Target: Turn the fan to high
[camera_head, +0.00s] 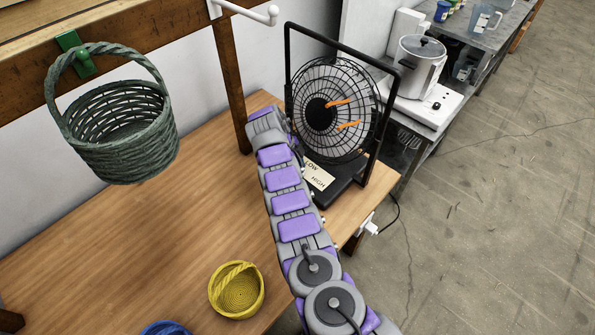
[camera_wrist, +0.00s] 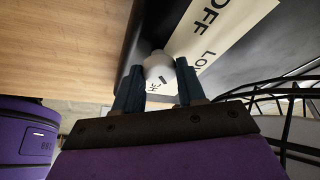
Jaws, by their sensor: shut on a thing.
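The fan (camera_head: 318,114) stands at the table's right end, with a round wire grille, black frame and orange strips on its front. A round white knob (camera_wrist: 158,67) with a small dark mark sits beside the label. My gripper (camera_wrist: 158,84) is shut on the knob, one finger on each side. I cannot tell which setting the mark points at. My arm hides the gripper and knob in the head view.
A green basket (camera_head: 120,130) hangs from a hook at left. A yellow coil basket (camera_head: 237,290) and part of a blue one (camera_head: 165,328) are on the wooden table (camera_head: 130,240). A side bench with a steel cooker (camera_head: 417,68) is beyond the fan.

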